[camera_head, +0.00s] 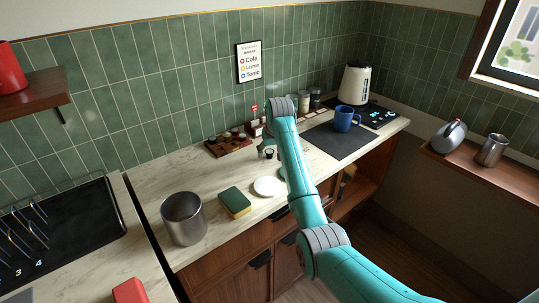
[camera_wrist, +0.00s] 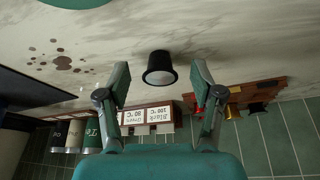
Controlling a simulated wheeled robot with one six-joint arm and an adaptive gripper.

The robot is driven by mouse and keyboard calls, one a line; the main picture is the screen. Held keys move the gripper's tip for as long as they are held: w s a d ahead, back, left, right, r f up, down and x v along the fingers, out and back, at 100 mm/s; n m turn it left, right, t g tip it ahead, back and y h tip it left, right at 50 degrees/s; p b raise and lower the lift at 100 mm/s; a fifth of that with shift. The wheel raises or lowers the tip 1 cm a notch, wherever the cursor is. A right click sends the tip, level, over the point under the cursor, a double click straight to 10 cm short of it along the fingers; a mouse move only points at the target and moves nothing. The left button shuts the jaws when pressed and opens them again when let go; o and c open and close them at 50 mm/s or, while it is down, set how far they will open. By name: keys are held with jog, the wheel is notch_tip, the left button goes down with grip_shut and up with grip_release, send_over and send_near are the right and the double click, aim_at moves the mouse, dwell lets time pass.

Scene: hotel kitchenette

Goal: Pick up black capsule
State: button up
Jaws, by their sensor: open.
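The black capsule (camera_wrist: 159,68) is a small dark cup with a pale lid, on the marble counter (camera_wrist: 245,55). In the wrist view it lies between the two fingers of my gripper (camera_wrist: 161,77), with clear gaps on both sides, and nothing touches it. My gripper is open and empty. In the head view a small dark capsule (camera_head: 269,154) shows on the counter just left of my arm. My arm hides most of the gripper there.
A wooden capsule rack (camera_head: 228,146) stands close behind left; a tea box (camera_wrist: 147,117) and jars (camera_wrist: 75,134) line the wall. A white saucer (camera_head: 268,187), sponge (camera_head: 234,203) and steel canister (camera_head: 184,219) stand in front. A blue mug (camera_head: 346,119) stands right. Brown spots (camera_wrist: 62,63) mark the counter.

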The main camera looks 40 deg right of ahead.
aim_at(271, 153)
jog(key=c, duration=0.8)
notch_tip(271, 153, up, 10)
dwell(0.3)
